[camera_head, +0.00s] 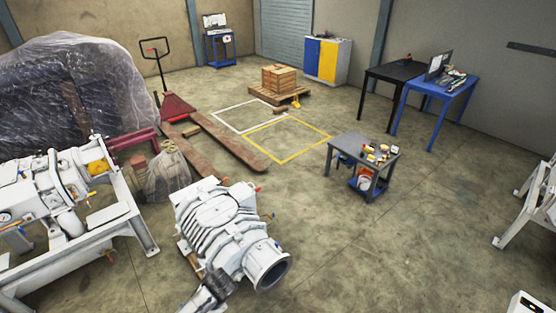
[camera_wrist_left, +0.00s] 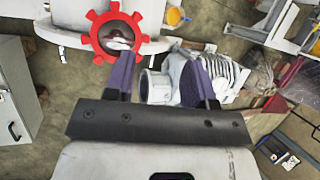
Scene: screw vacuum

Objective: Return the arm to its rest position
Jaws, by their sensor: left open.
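In the left wrist view my left gripper (camera_wrist_left: 160,60) has its two dark purple fingers spread apart. Nothing is held between them. A red toothed handwheel (camera_wrist_left: 96,38) sits on a white body beyond the left finger, partly overlapped by it; I cannot tell whether they touch. The white ribbed pump (camera_wrist_left: 222,72) shows beyond and between the fingers, and also stands in the lower middle of the head view (camera_head: 215,215). A dark part is at its lower left edge; I cannot tell whether it is mine. My right gripper is not in view.
White machinery on a frame (camera_head: 140,225) stands at the left, beside plastic-wrapped equipment (camera_head: 70,80). A red pallet jack (camera_head: 175,107) is behind. A small grey tool table (camera_head: 350,143) stands right of centre.

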